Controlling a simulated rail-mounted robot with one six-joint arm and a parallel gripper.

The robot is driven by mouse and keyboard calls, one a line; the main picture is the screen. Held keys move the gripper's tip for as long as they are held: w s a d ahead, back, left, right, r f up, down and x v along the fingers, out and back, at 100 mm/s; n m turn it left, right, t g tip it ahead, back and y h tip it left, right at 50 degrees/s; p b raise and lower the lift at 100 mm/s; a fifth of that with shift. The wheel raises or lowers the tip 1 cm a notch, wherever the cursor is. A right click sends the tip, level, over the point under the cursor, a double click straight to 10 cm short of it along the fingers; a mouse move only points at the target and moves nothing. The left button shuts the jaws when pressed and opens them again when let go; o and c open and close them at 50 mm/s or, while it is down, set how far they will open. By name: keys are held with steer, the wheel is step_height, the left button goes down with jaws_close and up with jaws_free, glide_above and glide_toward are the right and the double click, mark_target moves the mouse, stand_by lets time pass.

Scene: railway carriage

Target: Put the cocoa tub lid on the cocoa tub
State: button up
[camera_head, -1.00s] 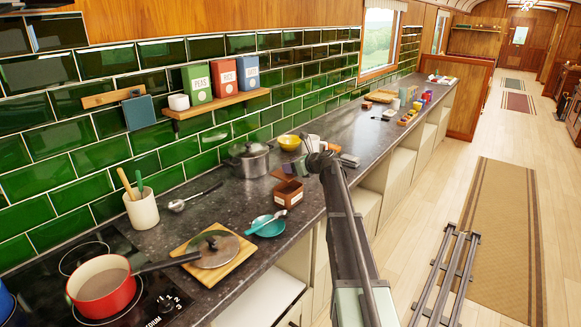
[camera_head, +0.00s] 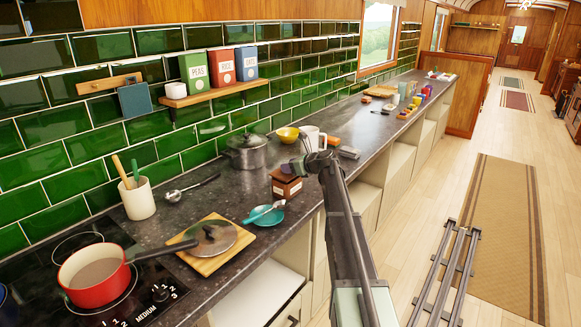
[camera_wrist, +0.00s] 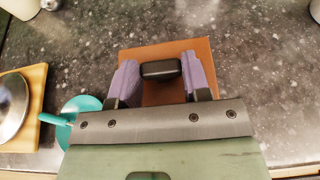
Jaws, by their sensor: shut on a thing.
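The cocoa tub (camera_head: 287,190) is a small brown box with a pale label, standing on the dark counter. The cocoa tub lid (camera_head: 279,175) is a brown square lying over the tub's mouth. In the wrist view the lid (camera_wrist: 165,53) hides the tub below it, so I cannot tell whether it is fully seated. My gripper (camera_head: 296,167) is above the tub. In the wrist view my gripper (camera_wrist: 160,72) has its purple fingers shut on the lid's black knob (camera_wrist: 160,70).
A teal saucer (camera_head: 255,219) with a spoon and a wooden board (camera_head: 204,264) with a pan lid (camera_head: 214,238) lie left of the tub. A steel pot (camera_head: 247,153), yellow bowl (camera_head: 287,134) and white mug (camera_head: 314,138) stand behind. A red saucepan (camera_head: 93,280) sits on the hob.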

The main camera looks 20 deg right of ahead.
steer(key=shift+f+b, duration=0.65)
steer(key=shift+f, duration=0.05)
steer(key=o, duration=1)
steer(key=p+v, duration=0.4)
steer(key=v, duration=0.6)
steer(key=shift+s+d+r, duration=0.1)
steer(key=shift+s+d, duration=0.15)
steer(key=shift+s, duration=0.1)
